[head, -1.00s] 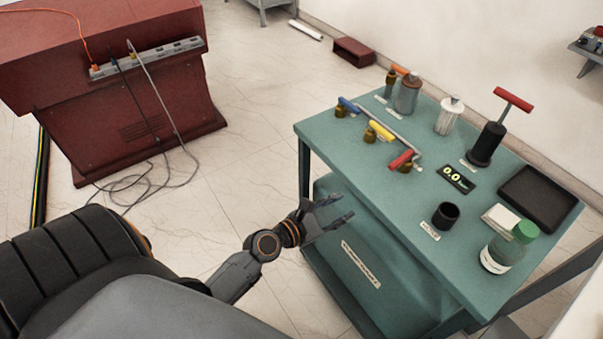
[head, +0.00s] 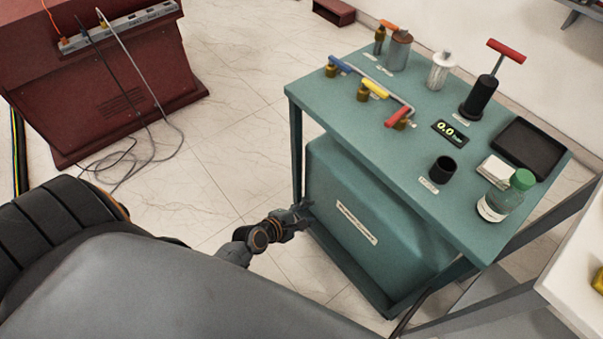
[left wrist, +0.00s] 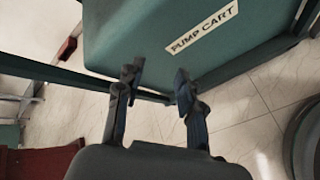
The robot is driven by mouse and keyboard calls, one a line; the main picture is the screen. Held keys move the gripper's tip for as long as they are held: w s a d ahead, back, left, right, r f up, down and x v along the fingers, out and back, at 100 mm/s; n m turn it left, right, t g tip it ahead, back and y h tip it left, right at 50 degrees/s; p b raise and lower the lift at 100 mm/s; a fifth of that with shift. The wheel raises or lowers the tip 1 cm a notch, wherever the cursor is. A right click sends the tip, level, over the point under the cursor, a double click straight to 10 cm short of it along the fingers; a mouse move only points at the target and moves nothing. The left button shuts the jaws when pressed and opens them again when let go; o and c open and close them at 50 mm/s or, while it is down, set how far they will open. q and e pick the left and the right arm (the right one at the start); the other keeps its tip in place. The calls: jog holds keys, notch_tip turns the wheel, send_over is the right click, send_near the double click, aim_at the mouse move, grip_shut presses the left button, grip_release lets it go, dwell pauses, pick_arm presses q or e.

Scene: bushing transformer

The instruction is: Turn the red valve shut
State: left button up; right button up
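The red valve handle (head: 397,116) is on a brass valve near the front edge of the green cart (head: 330,92). It lies slantwise on the pipe (head: 375,84), beside the yellow valve handle (head: 376,89) and the blue valve handle (head: 340,66). My left gripper (head: 303,213) is well below the tabletop, at the left side of the cart's lower body, away from the red handle. In the left wrist view its two fingers (left wrist: 157,82) are apart with nothing between them, in front of the body labelled PUMP CART (left wrist: 200,30). My right gripper is out of view.
The cart top holds a pump with a red handle (head: 479,96), a gauge reading 0.0 (head: 450,133), a black cup (head: 443,169), a black tray (head: 533,147) and a green-capped bottle (head: 502,196). A red cabinet (head: 100,85) with trailing cables stands left. Tiled floor lies between.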

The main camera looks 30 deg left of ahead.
pick_arm(q)
jog(key=shift+s+f+m, duration=0.25)
jog(key=shift+f+m, duration=0.05)
jog(key=shift+f, duration=0.2)
